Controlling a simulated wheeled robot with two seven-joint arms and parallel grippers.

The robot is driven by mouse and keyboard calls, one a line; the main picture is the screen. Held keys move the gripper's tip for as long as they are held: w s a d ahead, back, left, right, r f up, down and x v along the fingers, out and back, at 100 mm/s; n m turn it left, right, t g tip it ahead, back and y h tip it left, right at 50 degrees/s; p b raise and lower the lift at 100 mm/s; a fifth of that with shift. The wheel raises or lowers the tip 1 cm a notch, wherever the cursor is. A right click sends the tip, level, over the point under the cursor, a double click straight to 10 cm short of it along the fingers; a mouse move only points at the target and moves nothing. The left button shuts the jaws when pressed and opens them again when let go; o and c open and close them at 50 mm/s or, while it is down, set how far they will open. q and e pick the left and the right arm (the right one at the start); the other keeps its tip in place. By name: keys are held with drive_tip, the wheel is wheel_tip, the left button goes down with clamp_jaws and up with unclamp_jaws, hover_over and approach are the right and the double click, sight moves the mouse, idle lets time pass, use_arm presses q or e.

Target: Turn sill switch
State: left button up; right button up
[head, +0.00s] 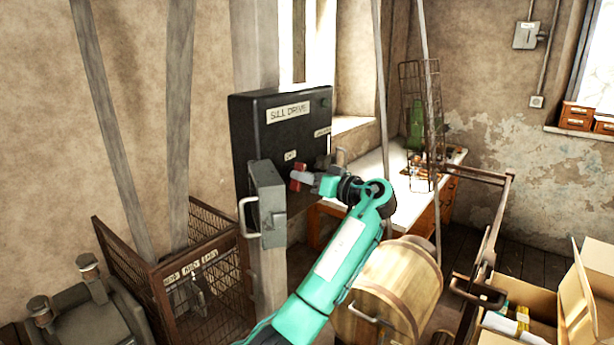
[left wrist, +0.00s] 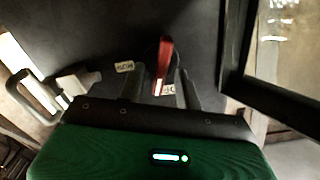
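The black control box (head: 250,130) labelled "SILL DRIVE" is mounted on the post by the window. A red switch handle (head: 298,177) sticks out from its lower front. My left gripper (head: 316,182) is at the box front, just beside the red handle. In the left wrist view the red handle (left wrist: 165,52) stands between the two spread fingers of the gripper (left wrist: 160,82), with gaps showing on both sides. The gripper looks open; I cannot tell whether a finger touches the handle. Small labels sit on the panel near the switch. My right gripper is not in view.
A grey box (head: 268,205) with a pull handle juts out below left of the control box. A wire cage (head: 200,255) stands lower left, a wooden barrel (head: 395,285) below my arm. A white bench (head: 395,190) with a wire rack (head: 420,100) is behind. Open cartons (head: 540,295) lie at right.

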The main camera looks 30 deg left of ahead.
use_arm(q)
clamp_jaws()
drive_tip(key=shift+m, duration=0.3)
drive_tip(key=m+p, duration=0.1)
drive_tip(key=m, duration=0.5)
drive_tip(key=m+p, duration=0.2)
drive_tip(key=m, duration=0.5)
drive_tip(key=shift+w+f, duration=0.2)
idle(0.3)
unclamp_jaws()
drive_tip(key=shift+f, duration=0.1)
